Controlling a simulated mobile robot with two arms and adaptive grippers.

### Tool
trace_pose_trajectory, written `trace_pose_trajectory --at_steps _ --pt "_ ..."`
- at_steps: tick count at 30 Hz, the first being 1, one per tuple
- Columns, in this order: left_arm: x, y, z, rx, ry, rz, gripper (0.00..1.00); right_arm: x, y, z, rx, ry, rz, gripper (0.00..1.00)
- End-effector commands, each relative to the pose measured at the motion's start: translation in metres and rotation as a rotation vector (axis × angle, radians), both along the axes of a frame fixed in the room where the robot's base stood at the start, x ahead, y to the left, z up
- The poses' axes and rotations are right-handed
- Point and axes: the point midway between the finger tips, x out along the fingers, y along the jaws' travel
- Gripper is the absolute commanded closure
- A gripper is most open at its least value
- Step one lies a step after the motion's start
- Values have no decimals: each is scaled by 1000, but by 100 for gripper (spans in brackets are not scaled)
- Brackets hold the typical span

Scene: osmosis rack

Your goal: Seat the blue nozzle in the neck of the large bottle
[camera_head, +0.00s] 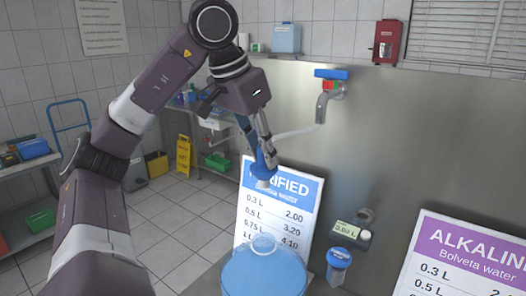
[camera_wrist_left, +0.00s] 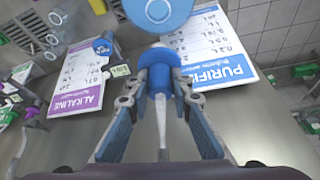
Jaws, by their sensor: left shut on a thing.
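My left gripper (camera_head: 263,150) is shut on the blue nozzle (camera_head: 263,168), which hangs with its pale tip downward. A pale hose runs from it towards the wall tap. The large bottle (camera_head: 262,275) is translucent blue and stands at the bottom of the head view. Its neck (camera_head: 263,243) lies below the nozzle tip, with a visible gap between them. In the left wrist view, the nozzle (camera_wrist_left: 160,56) sits between the fingers of the left gripper (camera_wrist_left: 160,80). The bottle (camera_wrist_left: 135,8) shows at the top edge, beyond the nozzle. My right gripper is not in view.
The tap (camera_head: 327,92) with a blue handle is on the metal panel. Behind the bottle stands the purified price sign (camera_head: 280,200); the alkaline sign (camera_head: 465,255) is at right. A blue-capped fitting (camera_head: 339,262) and a small display (camera_head: 345,230) sit right of the bottle.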

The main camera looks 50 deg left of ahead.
Motion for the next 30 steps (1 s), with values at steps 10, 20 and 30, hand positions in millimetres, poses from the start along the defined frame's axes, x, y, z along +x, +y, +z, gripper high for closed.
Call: trace_pose_trajectory --at_steps 10,20,30 --pt "0 0 -16 0 0 0 100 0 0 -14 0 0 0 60" --pt "0 0 -29 0 0 0 100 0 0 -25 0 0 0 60" --pt "0 0 -43 0 1 0 100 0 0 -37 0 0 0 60"
